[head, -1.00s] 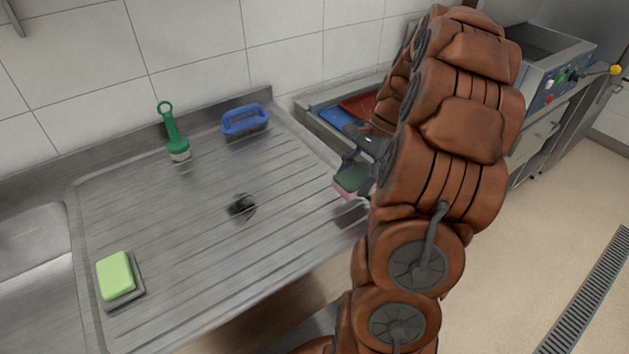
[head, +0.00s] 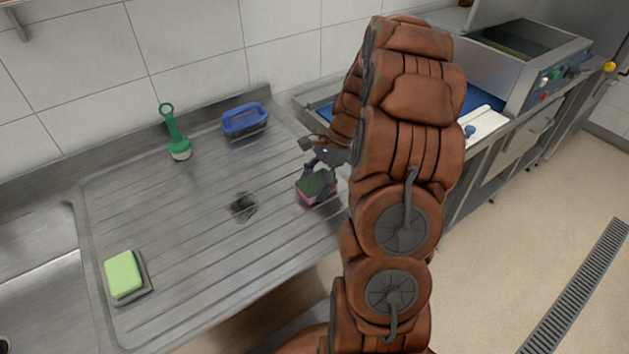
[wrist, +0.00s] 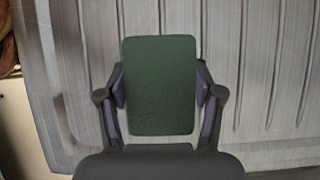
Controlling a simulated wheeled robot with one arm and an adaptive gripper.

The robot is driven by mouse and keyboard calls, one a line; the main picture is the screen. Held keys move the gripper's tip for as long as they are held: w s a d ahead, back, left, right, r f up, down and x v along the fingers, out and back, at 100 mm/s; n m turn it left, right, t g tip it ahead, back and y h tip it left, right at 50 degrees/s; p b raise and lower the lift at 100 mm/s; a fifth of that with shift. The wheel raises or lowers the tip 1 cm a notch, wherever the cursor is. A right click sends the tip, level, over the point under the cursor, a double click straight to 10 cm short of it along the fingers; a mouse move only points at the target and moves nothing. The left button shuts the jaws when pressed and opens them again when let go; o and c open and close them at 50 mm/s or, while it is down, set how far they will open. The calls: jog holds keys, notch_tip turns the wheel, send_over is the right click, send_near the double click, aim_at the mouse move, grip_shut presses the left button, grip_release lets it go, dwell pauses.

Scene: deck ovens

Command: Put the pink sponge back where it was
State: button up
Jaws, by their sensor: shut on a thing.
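The pink sponge (head: 313,196) shows a dark green top layer and a pink edge below it. In the wrist view its green face (wrist: 160,85) sits upright between the two fingers. My gripper (head: 318,175) is shut on the sponge's sides, over the right part of the ribbed steel drainboard (head: 200,225). I cannot tell whether the sponge touches the drainboard or hangs just above it. The gripper also shows in the wrist view (wrist: 160,95). My arm hides part of the drainboard's right end.
A green sponge (head: 123,274) lies on a grey holder at the left front. A green-handled brush (head: 174,135) and a blue brush (head: 244,120) stand at the back. A dark crumpled scrubber (head: 243,206) lies mid-board. The ribbed surface between them is clear.

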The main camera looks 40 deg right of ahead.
jog(key=shift+f, duration=0.15)
jog(key=o, duration=1)
jog(key=shift+b+v, duration=1.6)
jog(key=shift+v, duration=4.55)
